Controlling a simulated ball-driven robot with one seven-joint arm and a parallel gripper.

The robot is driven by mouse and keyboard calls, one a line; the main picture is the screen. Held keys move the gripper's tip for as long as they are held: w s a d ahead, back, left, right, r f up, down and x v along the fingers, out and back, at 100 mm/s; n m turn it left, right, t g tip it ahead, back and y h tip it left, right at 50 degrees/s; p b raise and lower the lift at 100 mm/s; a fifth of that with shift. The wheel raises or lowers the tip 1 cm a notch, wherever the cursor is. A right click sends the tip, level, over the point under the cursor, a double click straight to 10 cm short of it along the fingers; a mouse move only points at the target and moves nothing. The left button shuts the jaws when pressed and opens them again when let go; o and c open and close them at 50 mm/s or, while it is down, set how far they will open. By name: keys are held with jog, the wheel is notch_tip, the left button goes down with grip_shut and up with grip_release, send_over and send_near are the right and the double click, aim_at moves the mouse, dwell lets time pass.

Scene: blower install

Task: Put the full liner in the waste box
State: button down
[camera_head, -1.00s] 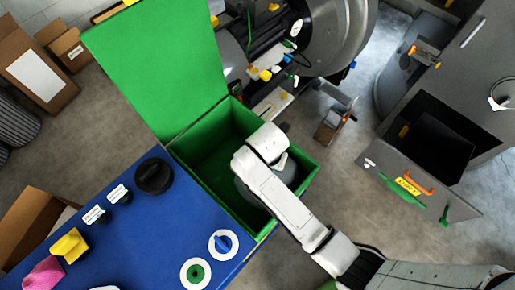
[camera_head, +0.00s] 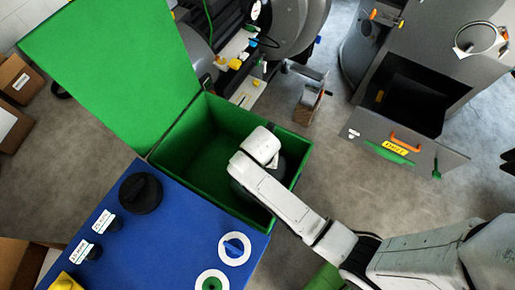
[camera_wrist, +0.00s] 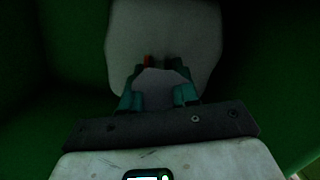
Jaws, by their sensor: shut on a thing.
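The waste box appears to be the green open box (camera_head: 190,172), with its green lid (camera_head: 110,70) raised at the back left. My gripper reaches down into its right part; my wrist hides the jaws in the head view. A grey rounded liner (camera_head: 288,172) shows partly beneath my wrist, inside the box walls. In the wrist view my gripper (camera_wrist: 158,97) is shut on the pale grey liner (camera_wrist: 165,40), with dark green walls around it. Whether the liner touches the box floor cannot be told.
A blue panel (camera_head: 170,235) with a black knob (camera_head: 141,194) adjoins the box at the front left. A grey cabinet with an open drawer (camera_head: 440,158) stands at the right. Machinery (camera_head: 250,50) stands behind the box. Bare floor lies between the box and the drawer.

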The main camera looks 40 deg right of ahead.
jog(key=shift+d+f, duration=0.1)
jog(key=shift+f, duration=0.25)
jog(key=shift+r, duration=0.1)
jog(key=c, duration=0.8)
grip_release()
jog(key=shift+c, duration=0.2)
